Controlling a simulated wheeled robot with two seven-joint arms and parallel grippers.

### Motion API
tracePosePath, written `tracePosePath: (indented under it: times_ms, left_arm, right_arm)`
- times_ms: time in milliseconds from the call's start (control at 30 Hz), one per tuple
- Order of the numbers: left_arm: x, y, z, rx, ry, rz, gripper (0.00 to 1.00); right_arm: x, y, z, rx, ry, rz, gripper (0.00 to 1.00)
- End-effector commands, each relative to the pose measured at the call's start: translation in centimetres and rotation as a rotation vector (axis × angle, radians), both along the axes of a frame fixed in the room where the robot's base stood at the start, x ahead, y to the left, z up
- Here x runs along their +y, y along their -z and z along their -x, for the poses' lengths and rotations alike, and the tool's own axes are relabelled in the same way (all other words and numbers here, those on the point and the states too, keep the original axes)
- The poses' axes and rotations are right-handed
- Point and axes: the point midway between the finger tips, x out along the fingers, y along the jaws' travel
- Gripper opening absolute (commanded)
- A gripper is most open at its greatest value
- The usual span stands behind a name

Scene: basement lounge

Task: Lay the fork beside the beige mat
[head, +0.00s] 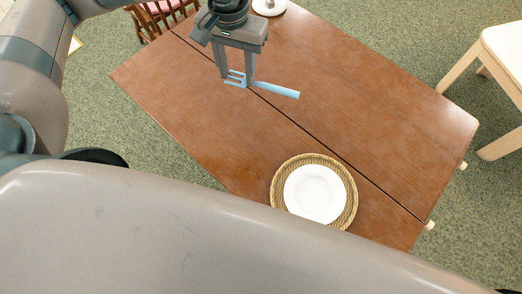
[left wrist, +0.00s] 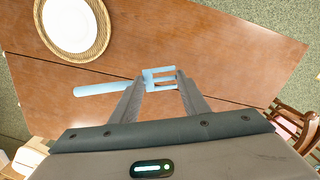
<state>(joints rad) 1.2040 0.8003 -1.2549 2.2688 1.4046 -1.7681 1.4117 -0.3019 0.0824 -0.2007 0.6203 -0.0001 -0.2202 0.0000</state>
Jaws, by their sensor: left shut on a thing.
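A light blue fork (head: 277,89) is held in my left gripper (head: 239,83), over the far part of the brown table. The gripper is shut on the fork near its tined end, and the handle points right in the head view. In the left wrist view the fork (left wrist: 100,89) lies across the fingertips (left wrist: 160,84), handle to the left. The round beige woven mat (head: 349,208) lies near the table's near edge, well apart from the fork. It also shows in the left wrist view (left wrist: 102,37). My right gripper is not in view.
A white plate (head: 314,193) lies on the mat. The wooden table (head: 330,95) is bare around the mat and has a dark seam along it. A white round base (head: 269,6) stands at the far edge. A wooden chair (head: 160,14) and a pale stool (head: 500,60) stand beside the table.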

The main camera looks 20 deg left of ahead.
Motion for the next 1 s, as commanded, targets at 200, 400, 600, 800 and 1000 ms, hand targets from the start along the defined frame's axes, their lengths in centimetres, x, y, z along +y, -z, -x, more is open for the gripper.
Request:
tracePosePath:
  times_ms: [200, 400, 600, 800, 1000]
  left_arm:
    - [0.0, 0.1, 0.0, 0.000, 0.006, 0.000, 0.20]
    - [-0.7, 1.1, 0.5, 0.002, 0.105, 0.001, 0.20]
    - [-2.7, 3.7, 1.9, 0.004, 0.388, 0.003, 0.20]
    - [-5.8, 7.1, 4.2, 0.004, 0.815, 0.005, 0.20]
    - [-9.3, 10.2, 7.0, 0.002, 1.271, 0.006, 0.20]
  right_arm:
    - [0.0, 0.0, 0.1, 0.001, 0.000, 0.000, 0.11]
    - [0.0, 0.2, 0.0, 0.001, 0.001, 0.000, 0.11]
    - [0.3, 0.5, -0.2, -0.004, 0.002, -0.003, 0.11]
    - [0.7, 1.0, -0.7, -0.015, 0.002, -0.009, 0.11]
    - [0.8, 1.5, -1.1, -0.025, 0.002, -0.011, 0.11]
